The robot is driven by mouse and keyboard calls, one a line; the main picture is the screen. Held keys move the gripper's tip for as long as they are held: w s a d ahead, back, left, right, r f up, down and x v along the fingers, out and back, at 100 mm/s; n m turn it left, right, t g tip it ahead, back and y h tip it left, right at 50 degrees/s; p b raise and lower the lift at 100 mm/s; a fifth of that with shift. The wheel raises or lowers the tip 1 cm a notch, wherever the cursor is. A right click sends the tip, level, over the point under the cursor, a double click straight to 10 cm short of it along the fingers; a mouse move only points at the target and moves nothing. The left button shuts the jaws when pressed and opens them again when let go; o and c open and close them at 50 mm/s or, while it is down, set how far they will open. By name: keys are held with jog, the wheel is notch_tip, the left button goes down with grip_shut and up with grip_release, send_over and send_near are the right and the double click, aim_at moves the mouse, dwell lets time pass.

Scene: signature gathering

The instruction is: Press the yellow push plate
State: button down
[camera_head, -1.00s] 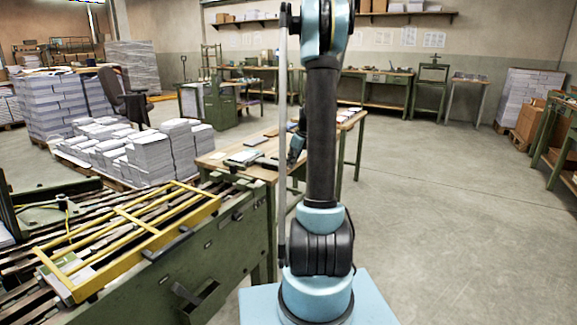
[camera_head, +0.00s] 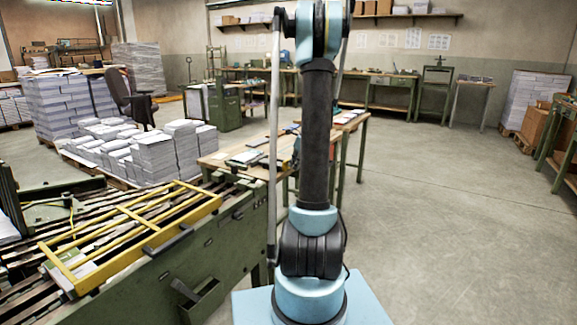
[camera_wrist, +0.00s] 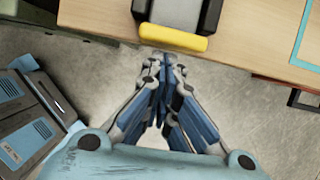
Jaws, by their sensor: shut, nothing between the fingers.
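The yellow push plate (camera_wrist: 173,38) is a rounded yellow bar in the wrist view, at the top centre. It sits on the front of a black and grey device (camera_wrist: 180,12) at the edge of a wooden table (camera_wrist: 245,35). My gripper (camera_wrist: 160,64) is shut and empty. Its fingertips show just below the plate in the picture; I cannot tell whether they touch it. In the head view my own arm stands in front of that area, and I cannot make out the plate there.
A green machine (camera_head: 205,262) with a yellow ladder-like frame (camera_head: 150,224) on top stands at the left. Paper stacks (camera_head: 158,160) lie behind it. The wrist view shows a dark grey case (camera_wrist: 25,120) at the left. The floor (camera_head: 440,220) at the right is clear.

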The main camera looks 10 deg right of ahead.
jog(key=v, duration=1)
jog(key=shift+d, duration=0.15)
dwell(0.4)
jog(key=shift+s, duration=0.1)
jog(key=s+a+n+h, duration=0.1)
jog(key=s+a+n, duration=0.35)
jog(key=s, duration=0.35)
jog(key=s+a+r+n, duration=0.1)
jog(key=s+a+n, duration=0.35)
jog(key=s, duration=0.25)
jog(key=s+a+n+h, duration=0.1)
jog(key=s+a+n, duration=0.35)
jog(key=s, duration=0.35)
jog(key=s+a+f+n, duration=0.1)
jog(key=s+f+n, duration=0.4)
jog(key=s, duration=0.4)
jog(key=s+f+n+h, duration=0.1)
jog(key=s+f+n, duration=0.4)
jog(key=s+n, duration=0.3)
jog(key=shift+s+a+f+g, duration=0.25)
jog(key=shift+s+a+g, duration=0.15)
jog(key=shift+s, duration=0.3)
